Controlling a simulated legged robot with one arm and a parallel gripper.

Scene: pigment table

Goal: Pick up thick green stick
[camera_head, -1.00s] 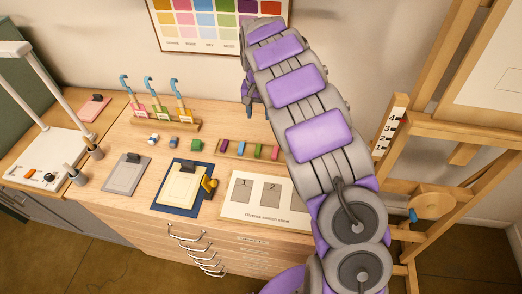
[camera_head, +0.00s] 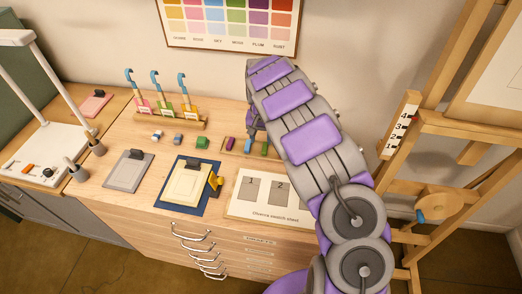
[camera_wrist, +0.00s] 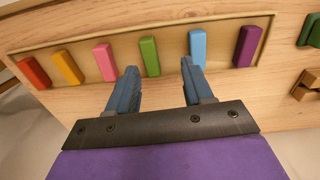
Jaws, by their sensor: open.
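A green stick (camera_wrist: 149,56) lies in a shallow wooden tray (camera_wrist: 78,49) among sticks of other colours, between a pink one (camera_wrist: 105,62) and a light blue one (camera_wrist: 198,49). My gripper (camera_wrist: 159,67) is open and empty, its two blue-grey fingers apart. In the wrist view the green stick shows in the gap between the fingertips, nearer the left one; I cannot tell the height above it. In the head view the green stick (camera_head: 265,147) shows beside my arm, which hides the tray's right part.
A brush rack (camera_head: 170,118) stands behind small blocks. A grey clipboard (camera_head: 128,170), a blue board with a cream pad (camera_head: 161,204) and a swatch sheet (camera_head: 240,208) lie in front. An easel (camera_head: 459,124) stands at the right.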

